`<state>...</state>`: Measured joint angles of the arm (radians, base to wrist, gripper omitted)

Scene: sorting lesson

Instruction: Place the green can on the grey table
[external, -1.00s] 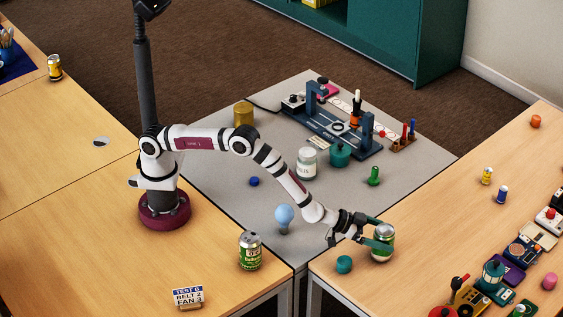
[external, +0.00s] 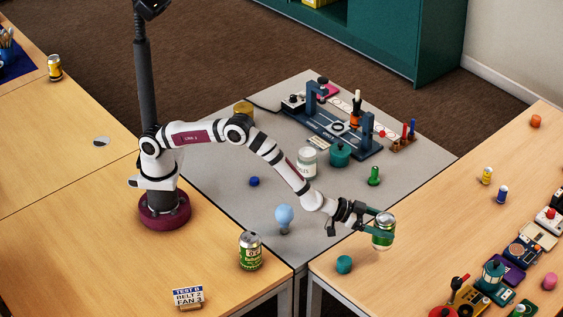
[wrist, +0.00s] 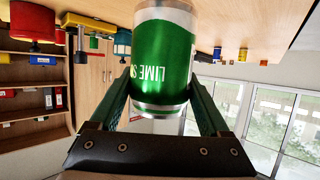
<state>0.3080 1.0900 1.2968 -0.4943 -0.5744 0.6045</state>
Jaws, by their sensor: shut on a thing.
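My gripper (external: 372,226) is shut on a green can (external: 383,240) with a white band, over the right wooden table. The wrist view shows the can (wrist: 163,60) between the two fingers, with "LIME" lettering on its side. In the external view it looks upright and seems held just above the tabletop. Another green can (external: 250,251) stands upright on the left wooden table, near its front right corner. The grey table (external: 225,203) lies between the wooden tables, to the left of my gripper.
The grey table holds a light-blue bulb (external: 284,217), a small blue piece (external: 254,181), a white jar (external: 307,163), a teal pot (external: 340,155), a green pawn-like piece (external: 374,176) and a dark blue rig (external: 330,125).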

